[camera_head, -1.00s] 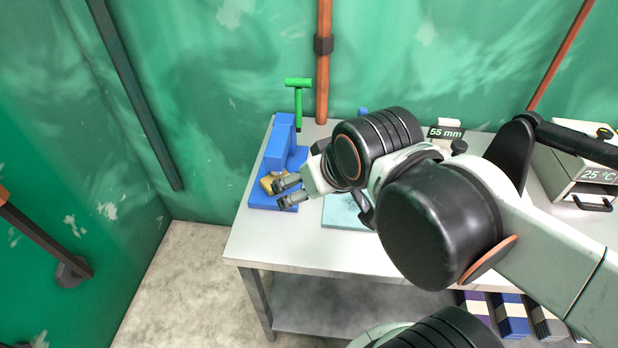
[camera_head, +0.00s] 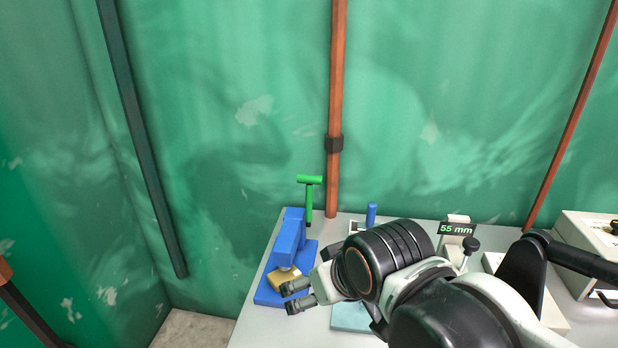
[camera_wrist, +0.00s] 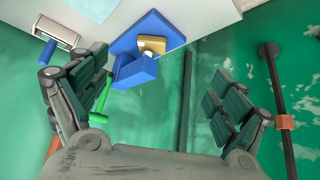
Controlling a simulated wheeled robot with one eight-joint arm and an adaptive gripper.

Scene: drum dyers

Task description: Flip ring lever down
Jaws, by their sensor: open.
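A blue press-like device (camera_head: 289,242) stands on a blue base plate at the table's back left corner. A brass-coloured block (camera_head: 283,278) sits at its front. A green lever with a T-shaped handle (camera_head: 309,181) stands upright behind the device; I take it to be the ring lever. My gripper (camera_head: 293,297) is open and empty, and overlaps the device's front right in the head view. In the wrist view, the blue device (camera_wrist: 136,71) and brass block (camera_wrist: 152,44) show between my spread fingers (camera_wrist: 157,92). The green lever (camera_wrist: 64,112) shows by the left finger, partly hidden.
A pale blue pad (camera_head: 350,318) lies right of the device, partly behind my arm. A gauge marked 55 mm (camera_head: 456,228) and a grey-white box (camera_head: 590,250) stand farther right. An orange pipe (camera_head: 335,100) runs up the wall behind.

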